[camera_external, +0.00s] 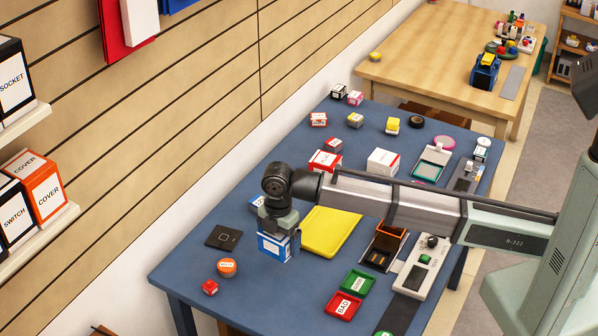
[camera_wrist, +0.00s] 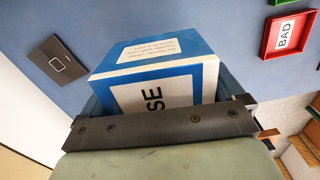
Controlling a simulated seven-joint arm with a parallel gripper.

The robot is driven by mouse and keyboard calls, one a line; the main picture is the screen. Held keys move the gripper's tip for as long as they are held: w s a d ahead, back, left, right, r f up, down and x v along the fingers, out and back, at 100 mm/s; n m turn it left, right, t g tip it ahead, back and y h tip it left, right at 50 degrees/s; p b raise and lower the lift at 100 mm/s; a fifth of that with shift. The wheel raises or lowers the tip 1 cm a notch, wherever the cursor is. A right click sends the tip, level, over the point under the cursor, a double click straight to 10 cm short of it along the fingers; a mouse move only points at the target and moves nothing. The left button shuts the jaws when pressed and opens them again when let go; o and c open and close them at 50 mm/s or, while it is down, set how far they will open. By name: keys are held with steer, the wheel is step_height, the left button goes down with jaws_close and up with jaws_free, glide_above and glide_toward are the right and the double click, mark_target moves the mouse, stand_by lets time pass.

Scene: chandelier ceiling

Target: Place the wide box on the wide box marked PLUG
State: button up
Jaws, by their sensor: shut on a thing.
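My gripper (camera_external: 279,222) points down over the left part of the blue table and is shut on a blue-and-white box (camera_external: 274,247). In the wrist view the same box (camera_wrist: 158,72) sits between the fingers, with a label on which the letters "SE" show. I cannot tell whether its bottom touches the table. Farther back stand a red-and-white box (camera_external: 324,163) and a white box with red (camera_external: 382,163). Their labels are too small to read, so I cannot tell which box is marked PLUG. Another small blue box (camera_external: 256,203) is partly hidden behind my gripper.
A yellow tray (camera_external: 331,231) lies right of the held box. Small boxes stand at the table's back. The slatted wall is left.

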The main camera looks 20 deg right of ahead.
steer(key=shift+r, duration=0.9)
steer(key=shift+w, duration=0.15)
steer(key=w+d+r+m, duration=0.1)
steer(key=w+d+m, duration=0.1)
steer(key=w+d, duration=0.6)
steer(key=w+d+r+m, duration=0.15)
steer(key=w+d, duration=0.25)
steer(key=w, duration=0.8)
step_height(320, 180, up, 5)
steer(key=n, duration=0.5)
glide_above(326, 159)
steer(key=shift+f, duration=5.1)
steer(key=shift+f, duration=0.1)
steer(key=o, duration=0.7)
steer(key=shift+o, duration=0.2)
